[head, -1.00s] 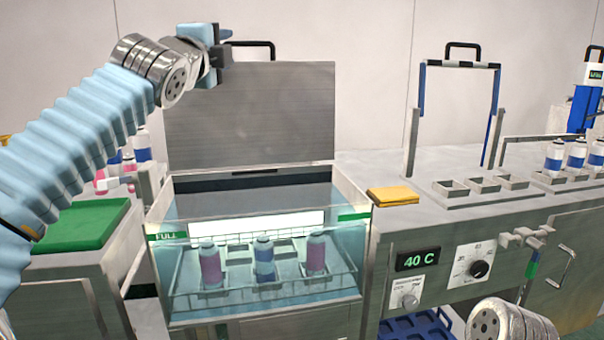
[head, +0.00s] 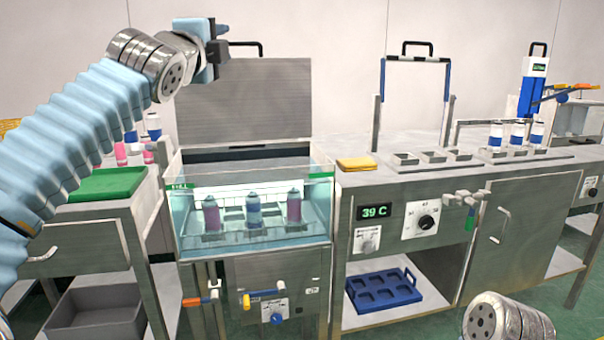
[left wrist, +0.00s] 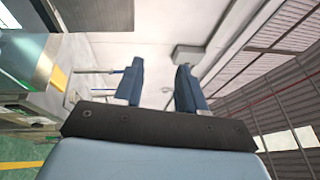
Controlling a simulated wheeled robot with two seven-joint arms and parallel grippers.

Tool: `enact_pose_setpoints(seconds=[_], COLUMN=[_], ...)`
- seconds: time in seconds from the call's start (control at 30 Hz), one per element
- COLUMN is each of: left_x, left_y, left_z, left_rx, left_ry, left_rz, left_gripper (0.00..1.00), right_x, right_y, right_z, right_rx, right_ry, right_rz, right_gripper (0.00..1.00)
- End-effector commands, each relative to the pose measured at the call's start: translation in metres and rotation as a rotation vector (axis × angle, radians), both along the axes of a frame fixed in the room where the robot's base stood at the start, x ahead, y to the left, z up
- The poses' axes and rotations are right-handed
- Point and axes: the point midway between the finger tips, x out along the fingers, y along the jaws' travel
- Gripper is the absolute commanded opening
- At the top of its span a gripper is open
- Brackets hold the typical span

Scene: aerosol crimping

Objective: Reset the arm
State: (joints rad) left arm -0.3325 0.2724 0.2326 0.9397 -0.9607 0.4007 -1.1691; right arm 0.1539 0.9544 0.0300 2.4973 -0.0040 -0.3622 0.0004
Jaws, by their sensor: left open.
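My left gripper (head: 216,50) is raised at the top left of the head view, in front of the open lid of the water bath. In the left wrist view its two blue fingers (left wrist: 158,88) stand apart with nothing between them. My right arm shows only as a metal wrist joint at the bottom right of the head view; its gripper is out of frame. The water bath (head: 322,222) holds three cans in a rack: a pink one (head: 211,214), a blue one (head: 253,211) and another pink one (head: 294,207).
The steel bench (head: 393,186) carries a yellow cloth (head: 357,163) and several white and blue cans (head: 517,134) at the right. The display (head: 375,211) reads 39 C. A blue tray (head: 383,291) lies on the lower shelf.

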Motion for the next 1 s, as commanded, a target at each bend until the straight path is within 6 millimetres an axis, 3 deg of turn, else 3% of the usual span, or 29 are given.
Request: enact_pose_setpoints(seconds=[0.37, 0.57, 0.77, 0.87, 1.0], left_x=[0.03, 0.054, 0.081, 0.093, 0.096], left_y=[-0.021, -0.04, -0.062, -0.074, -0.086], left_z=[-0.053, -0.109, -0.199, -0.268, -0.383], left_rx=[-0.046, -0.1, -0.199, -0.282, -0.444], left_ry=[0.098, 0.199, 0.364, 0.491, 0.703], left_rz=[-0.052, -0.095, -0.142, -0.16, -0.157], left_gripper=[0.4, 0.4, 0.4, 0.4, 0.4], right_x=[0.0, 0.0, 0.0, 0.0, 0.0], right_y=[0.0, 0.0, 0.0, 0.0, 0.0], right_z=[0.0, 0.0, 0.0, 0.0, 0.0], right_rx=[0.0, 0.0, 0.0, 0.0, 0.0], right_ry=[0.0, 0.0, 0.0, 0.0, 0.0], right_rz=[0.0, 0.0, 0.0, 0.0, 0.0], right_gripper=[0.43, 0.43, 0.43, 0.43, 0.43])
